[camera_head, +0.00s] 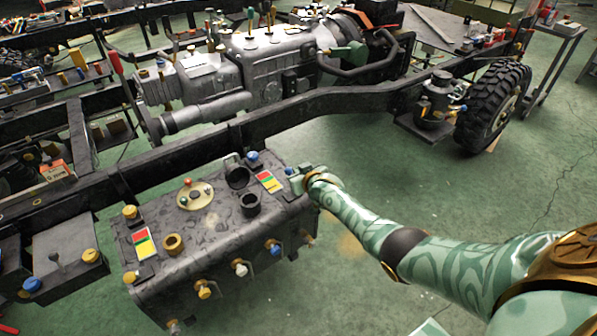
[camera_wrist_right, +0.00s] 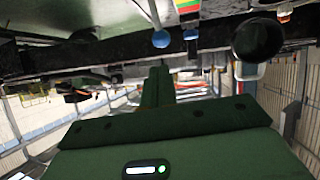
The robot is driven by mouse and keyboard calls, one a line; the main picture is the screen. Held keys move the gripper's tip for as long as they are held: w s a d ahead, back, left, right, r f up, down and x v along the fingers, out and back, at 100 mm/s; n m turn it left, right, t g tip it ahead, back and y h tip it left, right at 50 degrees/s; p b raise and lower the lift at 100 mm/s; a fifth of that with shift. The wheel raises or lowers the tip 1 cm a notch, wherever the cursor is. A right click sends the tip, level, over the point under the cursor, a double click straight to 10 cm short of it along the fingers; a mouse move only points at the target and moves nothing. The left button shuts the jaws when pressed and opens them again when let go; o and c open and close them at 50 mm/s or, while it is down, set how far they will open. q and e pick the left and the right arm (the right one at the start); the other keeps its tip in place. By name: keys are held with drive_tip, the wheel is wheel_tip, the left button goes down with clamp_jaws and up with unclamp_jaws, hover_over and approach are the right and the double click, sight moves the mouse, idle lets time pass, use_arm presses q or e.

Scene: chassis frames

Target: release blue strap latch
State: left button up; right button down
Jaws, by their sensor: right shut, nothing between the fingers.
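A dark metal tank (camera_head: 215,235) lies beside the chassis rail, with caps and coloured fittings on its top and front. My right gripper (camera_head: 296,182) is at the tank's right end, close to its top edge. In the right wrist view its two green fingers (camera_wrist_right: 158,88) are together with nothing between them. A blue round fitting (camera_wrist_right: 161,38) is ahead of the fingertips, apart from them. Blue knobs also show on the tank's top (camera_head: 253,156) and front (camera_head: 275,249). I cannot tell which blue part is the strap latch. My left gripper is out of view.
A black open-topped cylinder (camera_head: 250,204) and a red, yellow and green label (camera_head: 269,181) are on the tank's top near my gripper. The chassis rail (camera_head: 280,115) runs behind the tank. A tyre (camera_head: 493,105) stands at the right. The green floor (camera_head: 400,190) between is clear.

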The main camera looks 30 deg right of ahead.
use_arm(q)
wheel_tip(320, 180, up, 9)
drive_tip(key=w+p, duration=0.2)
drive_tip(key=p, duration=0.5)
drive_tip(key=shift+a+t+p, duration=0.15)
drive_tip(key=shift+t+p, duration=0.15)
drive_tip(key=shift+p, duration=0.05)
use_arm(e)
drive_tip(key=s+a+r, duration=0.1)
drive_tip(key=s+r, duration=0.7)
drive_tip(key=shift+a+r, duration=0.25)
drive_tip(key=shift+a, duration=0.1)
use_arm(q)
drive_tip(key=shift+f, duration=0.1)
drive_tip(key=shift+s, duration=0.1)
